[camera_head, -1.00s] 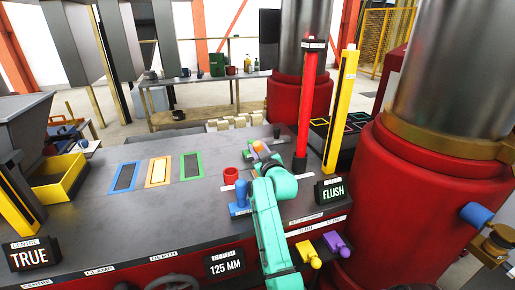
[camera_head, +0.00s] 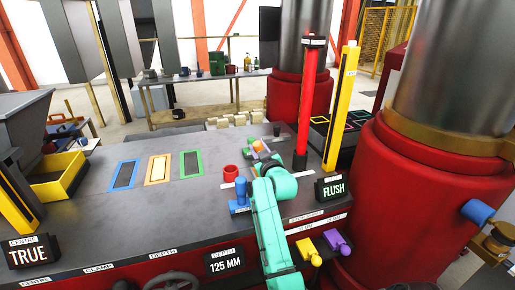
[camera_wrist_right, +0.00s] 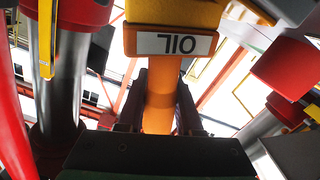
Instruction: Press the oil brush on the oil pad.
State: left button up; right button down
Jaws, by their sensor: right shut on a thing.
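My right gripper (camera_wrist_right: 160,100) is shut on the orange handle of the oil brush (camera_wrist_right: 158,112). The brush's yellow block, marked OIL, fills the top of the right wrist view. In the head view my teal right arm reaches over the dark bench top, and its wrist hides most of the gripper and brush. Three framed pads lie flat on the bench to the left: blue (camera_head: 124,175), orange (camera_head: 157,169) and green (camera_head: 191,163). I cannot read which is the oil pad. The held brush is well to the right of them. My left gripper is not in view.
A blue upright tool (camera_head: 240,196) and a red cup (camera_head: 231,173) stand left of my arm. A red post (camera_head: 309,100) and a yellow post (camera_head: 341,110) rise on the right. A yellow bin (camera_head: 60,178) is at left. The bench between pads and cup is clear.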

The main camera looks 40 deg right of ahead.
dwell(0.3)
notch_tip(320, 180, up, 7)
jog(key=p, duration=0.6)
dwell(0.6)
